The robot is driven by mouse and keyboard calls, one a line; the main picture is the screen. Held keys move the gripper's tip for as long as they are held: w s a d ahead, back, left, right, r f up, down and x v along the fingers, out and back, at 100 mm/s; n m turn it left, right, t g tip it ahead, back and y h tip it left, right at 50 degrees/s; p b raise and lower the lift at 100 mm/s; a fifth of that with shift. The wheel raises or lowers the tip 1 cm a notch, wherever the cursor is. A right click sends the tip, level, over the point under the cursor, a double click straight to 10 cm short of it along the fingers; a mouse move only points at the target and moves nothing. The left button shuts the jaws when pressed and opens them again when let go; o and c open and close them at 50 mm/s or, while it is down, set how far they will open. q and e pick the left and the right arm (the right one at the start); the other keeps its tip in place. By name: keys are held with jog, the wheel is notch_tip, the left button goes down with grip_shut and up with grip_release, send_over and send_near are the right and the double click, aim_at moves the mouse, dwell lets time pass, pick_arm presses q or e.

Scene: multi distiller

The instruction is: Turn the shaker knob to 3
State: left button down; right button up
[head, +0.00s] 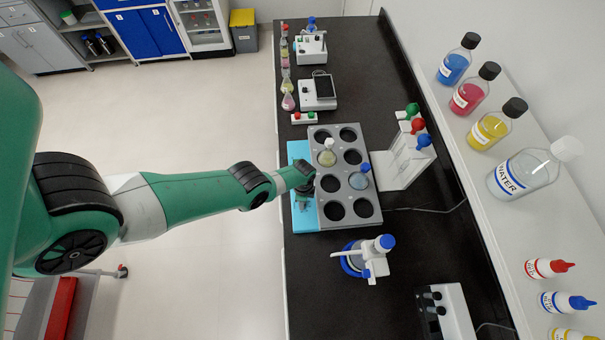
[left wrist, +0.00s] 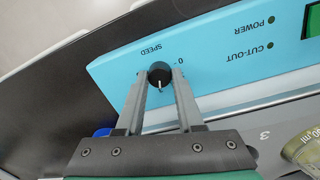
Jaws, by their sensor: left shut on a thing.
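The shaker has a grey top plate (head: 347,213) with round wells and a light blue front panel (head: 304,219). In the left wrist view its panel (left wrist: 225,55) appears upside down, with SPEED, POWER and CUT-OUT labels. The small dark speed knob (left wrist: 159,72) has a white mark pointing toward the bottom of that picture. My left gripper (left wrist: 160,82) is shut on the knob, one finger on each side. In the head view the left gripper (head: 304,191) is at the blue panel and hides the knob. Most scale numbers are not readable. My right gripper is not in view.
A rack with coloured-topped items (head: 402,160) stands right of the shaker. Open floor lies left of the black bench.

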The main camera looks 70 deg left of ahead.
pick_arm(q)
jog(key=shift+m, duration=0.3)
jog(key=c, duration=0.5)
grip_release()
jog(key=shift+c, duration=0.2)
